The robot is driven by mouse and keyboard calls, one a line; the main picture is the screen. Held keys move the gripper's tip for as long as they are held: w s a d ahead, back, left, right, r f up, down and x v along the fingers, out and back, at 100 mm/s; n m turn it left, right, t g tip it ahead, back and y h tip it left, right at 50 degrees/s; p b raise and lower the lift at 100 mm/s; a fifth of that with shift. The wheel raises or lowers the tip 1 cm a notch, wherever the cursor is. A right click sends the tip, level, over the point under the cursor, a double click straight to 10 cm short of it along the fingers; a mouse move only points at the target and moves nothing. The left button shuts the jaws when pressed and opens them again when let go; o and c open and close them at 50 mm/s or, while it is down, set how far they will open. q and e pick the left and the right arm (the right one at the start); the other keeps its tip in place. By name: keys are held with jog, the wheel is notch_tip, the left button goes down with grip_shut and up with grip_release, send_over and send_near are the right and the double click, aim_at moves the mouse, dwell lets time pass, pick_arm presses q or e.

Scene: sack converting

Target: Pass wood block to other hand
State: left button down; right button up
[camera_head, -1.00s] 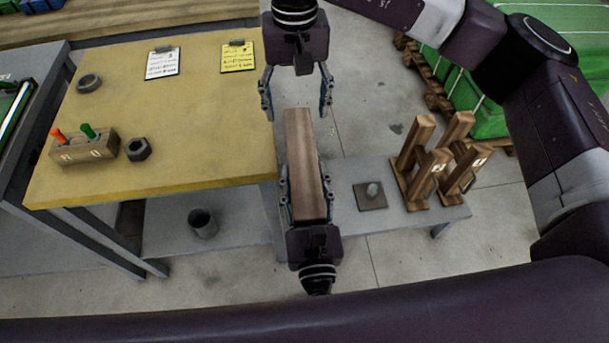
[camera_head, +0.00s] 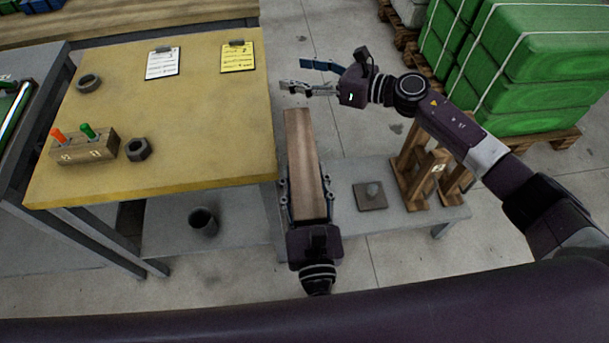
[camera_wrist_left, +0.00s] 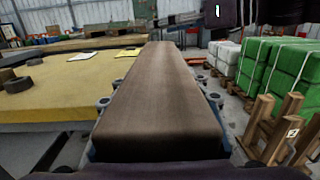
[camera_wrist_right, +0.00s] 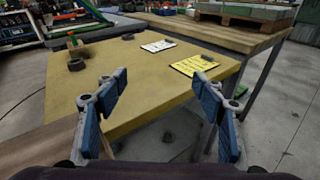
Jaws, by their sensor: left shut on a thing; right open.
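The wood block (camera_head: 305,160) is a long brown bar beside the right edge of the yellow-topped table. My left gripper (camera_head: 308,192) is shut on its near end, and its far end points away from me. In the left wrist view the block (camera_wrist_left: 158,95) fills the middle, between the fingers. My right gripper (camera_head: 293,75) is open and empty, just beyond the block's far end, pointing left. In the right wrist view its fingers (camera_wrist_right: 158,105) are spread, and part of the block (camera_wrist_right: 40,150) shows at lower left.
The yellow table (camera_head: 190,120) holds two clipboards, a wooden holder (camera_head: 84,147) with coloured pegs, a nut (camera_head: 138,149) and a ring (camera_head: 89,83). A low grey bench (camera_head: 345,215) carries wooden stands (camera_head: 418,175). Green sacks (camera_head: 530,70) lie on a pallet at upper right.

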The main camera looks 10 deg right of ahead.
pick_arm(q)
jog(key=shift+r, duration=0.15)
pick_arm(e)
jog(key=w+d+f+m+t+h, duration=0.3)
jog(key=d+f+m+t+h, duration=0.3)
jog(key=d+f+m, duration=0.85)
jog(key=s+d+f+m+g+h, duration=0.1)
jog(key=s+d+f+m+h, duration=0.2)
jog(key=f, duration=0.4)
jog(key=s+d+f+m+g+h, duration=0.1)
jog(key=s+d+f+m, duration=0.1)
jog(key=s+f+m, duration=0.3)
jog(key=s+d+f+m+g+h, duration=0.1)
jog(key=s+d+f+m+h, duration=0.2)
jog(key=f, duration=0.5)
jog(key=s+f+m+g, duration=0.5)
jog(key=s+f+m, duration=0.5)
jog(key=s+f, duration=1)
jog(key=s+a+f+m+g, duration=0.1)
jog(key=s+f+m+g, duration=0.1)
jog(key=s, duration=0.8)
jog(key=s+a+f+m+g, duration=0.2)
jog(key=s+m, duration=0.1)
jog(key=s, duration=0.7)
jog(key=s+a+f+m+g, duration=0.1)
jog(key=s+a+f+m, duration=0.1)
jog(key=s, duration=0.9)
jog(key=shift+f+m+g+h, duration=0.35)
jog(key=shift+f+m, duration=0.2)
jog(key=shift+m, duration=0.2)
